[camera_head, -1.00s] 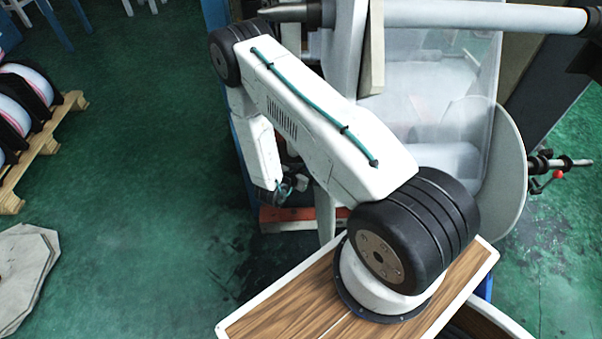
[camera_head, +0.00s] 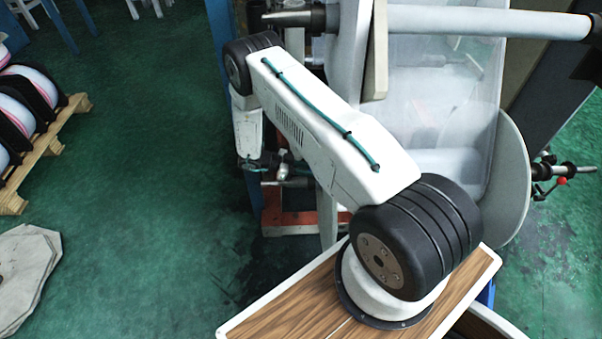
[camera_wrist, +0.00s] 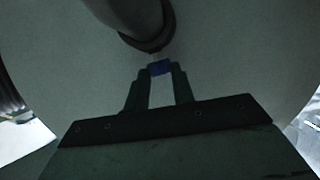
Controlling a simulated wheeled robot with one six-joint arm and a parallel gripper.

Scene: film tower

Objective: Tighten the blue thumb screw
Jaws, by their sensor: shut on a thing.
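The blue thumb screw (camera_wrist: 159,68) shows in the wrist view, just below a dark rounded part (camera_wrist: 148,40) at the top. My gripper (camera_wrist: 160,73) has its two dark fingertips on either side of the blue screw and is shut on it. How far the screw is threaded in cannot be seen. In the head view my own arm hides the screw, and the fingertips cannot be made out there.
A pale roller shaft (camera_head: 450,20) crosses the top right, above a translucent film sheet (camera_head: 440,110). A round pale disc (camera_head: 512,180) stands at right. Rolls on a wooden pallet (camera_head: 50,140) lie at left. The green floor (camera_head: 150,230) between is clear.

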